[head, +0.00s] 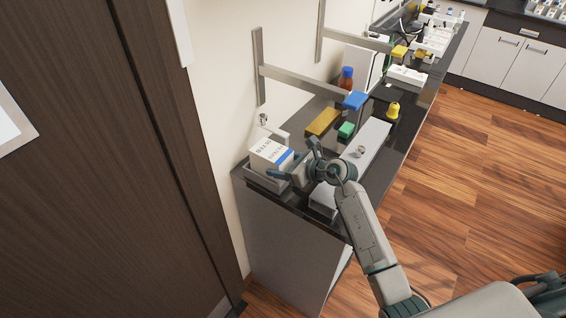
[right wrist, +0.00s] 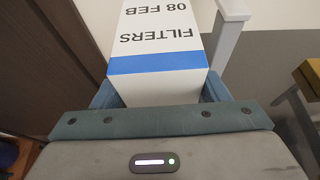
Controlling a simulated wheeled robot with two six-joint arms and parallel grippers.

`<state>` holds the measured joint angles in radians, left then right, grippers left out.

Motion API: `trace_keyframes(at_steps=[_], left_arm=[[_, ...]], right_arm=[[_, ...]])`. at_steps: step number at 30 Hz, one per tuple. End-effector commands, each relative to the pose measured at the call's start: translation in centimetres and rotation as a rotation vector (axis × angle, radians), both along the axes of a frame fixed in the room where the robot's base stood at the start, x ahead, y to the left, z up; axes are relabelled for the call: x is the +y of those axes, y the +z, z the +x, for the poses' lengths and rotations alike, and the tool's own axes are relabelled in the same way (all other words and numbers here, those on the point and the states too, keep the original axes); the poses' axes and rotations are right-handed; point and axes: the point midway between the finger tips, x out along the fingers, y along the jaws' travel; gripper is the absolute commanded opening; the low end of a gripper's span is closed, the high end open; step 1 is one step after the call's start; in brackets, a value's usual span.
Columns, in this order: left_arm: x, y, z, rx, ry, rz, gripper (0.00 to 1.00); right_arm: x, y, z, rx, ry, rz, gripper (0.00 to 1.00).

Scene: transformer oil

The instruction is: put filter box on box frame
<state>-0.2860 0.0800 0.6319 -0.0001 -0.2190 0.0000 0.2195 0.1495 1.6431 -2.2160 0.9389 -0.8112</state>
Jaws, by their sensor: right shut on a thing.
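The filter box (head: 266,153) is white with a blue band and dark lettering. It is at the near left end of the dark counter, close to the wall. My right gripper (head: 284,169) is shut on it. In the right wrist view the box (right wrist: 160,65) sits between the two fingers (right wrist: 160,92), its "FILTERS 08 FEB" print upside down. A grey tray-like frame (head: 262,182) shows just below the box; I take it for the box frame. Whether the box touches it is unclear. My left gripper is not in view.
On the counter (head: 300,205) are a yellow-brown block (head: 322,121), a green block (head: 346,130), a brown bottle with a blue cap (head: 346,80) and a yellow bottle (head: 393,110). A metal bracket (head: 300,83) stands out from the wall. A dark door (head: 90,160) is at left.

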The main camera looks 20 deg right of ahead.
Motion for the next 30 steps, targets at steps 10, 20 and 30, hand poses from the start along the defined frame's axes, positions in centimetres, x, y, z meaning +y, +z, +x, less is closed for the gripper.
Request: trace_keyframes(at_steps=[10, 20, 30], left_arm=[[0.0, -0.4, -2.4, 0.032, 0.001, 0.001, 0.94], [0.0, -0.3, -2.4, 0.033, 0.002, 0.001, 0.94], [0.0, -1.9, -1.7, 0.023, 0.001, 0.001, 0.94]], right_arm=[[0.0, -0.2, 0.0, -0.001, 0.000, -0.001, 0.84], [0.0, 0.0, 0.0, -0.001, 0.000, -0.001, 0.90], [-3.0, 1.5, -3.5, -0.004, 0.000, -0.008, 0.90]])
